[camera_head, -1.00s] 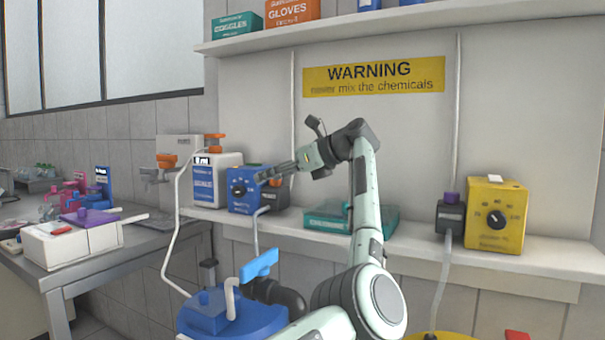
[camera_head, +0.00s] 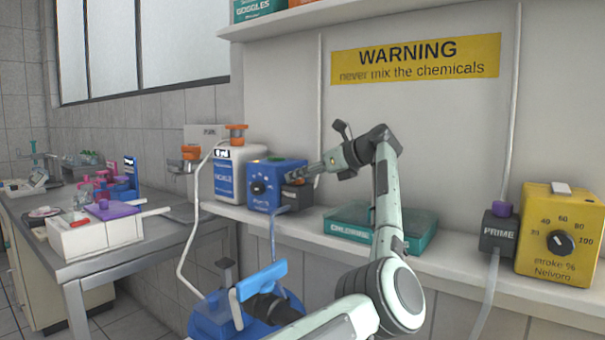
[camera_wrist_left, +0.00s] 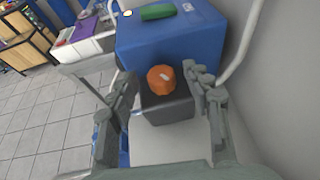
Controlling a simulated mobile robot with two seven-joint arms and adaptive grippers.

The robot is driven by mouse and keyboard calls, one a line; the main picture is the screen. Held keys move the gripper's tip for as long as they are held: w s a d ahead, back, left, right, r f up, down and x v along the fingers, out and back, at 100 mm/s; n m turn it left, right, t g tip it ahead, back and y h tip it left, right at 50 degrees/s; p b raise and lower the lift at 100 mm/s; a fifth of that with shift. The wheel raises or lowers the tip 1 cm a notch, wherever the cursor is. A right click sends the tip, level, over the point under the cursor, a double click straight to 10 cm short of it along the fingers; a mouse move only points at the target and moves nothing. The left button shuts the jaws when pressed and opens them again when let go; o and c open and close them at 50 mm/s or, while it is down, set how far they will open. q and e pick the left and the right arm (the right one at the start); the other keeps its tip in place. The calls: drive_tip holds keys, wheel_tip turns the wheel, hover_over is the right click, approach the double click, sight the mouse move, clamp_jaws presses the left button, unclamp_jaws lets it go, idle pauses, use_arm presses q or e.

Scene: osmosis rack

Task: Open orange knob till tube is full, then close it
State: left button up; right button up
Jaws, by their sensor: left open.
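An orange knob (camera_wrist_left: 161,79) sits on top of a black block (camera_wrist_left: 168,105) on the front of the blue pump (camera_wrist_left: 170,38). My left gripper (camera_wrist_left: 160,84) is open, with one finger on each side of the knob and visible gaps between. In the head view the gripper (camera_head: 299,174) is over the black block (camera_head: 297,197) beside the blue pump (camera_head: 274,185), and mostly hides the knob. A thin bluish tube (camera_head: 273,236) hangs below the block; its fill level is too small to tell. My right gripper is out of view.
Other orange knobs sit at the white canister (camera_head: 236,128) and on a fitting to its left (camera_head: 190,152). A teal box (camera_head: 345,227) and a yellow pump (camera_head: 562,235) stand on the same shelf. A blue drum with a blue handle (camera_head: 262,280) stands below.

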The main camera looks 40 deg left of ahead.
use_arm(q)
drive_tip(key=shift+a+f, duration=0.15)
drive_tip(key=shift+a, duration=0.15)
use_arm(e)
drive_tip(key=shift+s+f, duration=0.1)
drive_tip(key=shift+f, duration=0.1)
use_arm(q)
clamp_jaws()
